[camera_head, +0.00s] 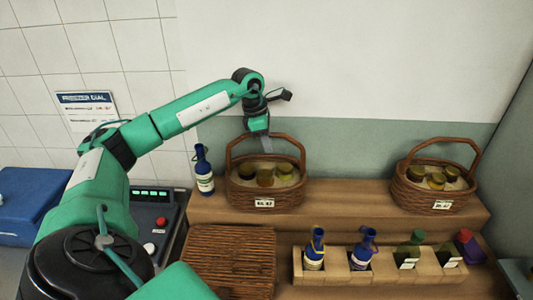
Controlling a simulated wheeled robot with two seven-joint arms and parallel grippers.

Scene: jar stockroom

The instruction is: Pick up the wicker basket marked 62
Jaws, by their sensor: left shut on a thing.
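A wicker basket (242,196) with a tall arched handle holds several round-lidded jars, at the middle on the upper wooden step. The small print on its white tag (264,203) is too blurred for me to read surely. My left gripper (266,144) comes down from above and is shut on the top of this basket's handle. The basket looks upright; I cannot tell any gap under it. A second wicker basket (416,196) with jars stands at the right end of the step, its tag also unclear. My right gripper is not in view.
A blue bottle (204,172) stands just left of the held basket. Below is a divided wooden rack (337,277) with bottles, and a slatted brown crate lid (230,262). A control box (154,222) and blue case (30,203) are left. The step between the baskets is clear.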

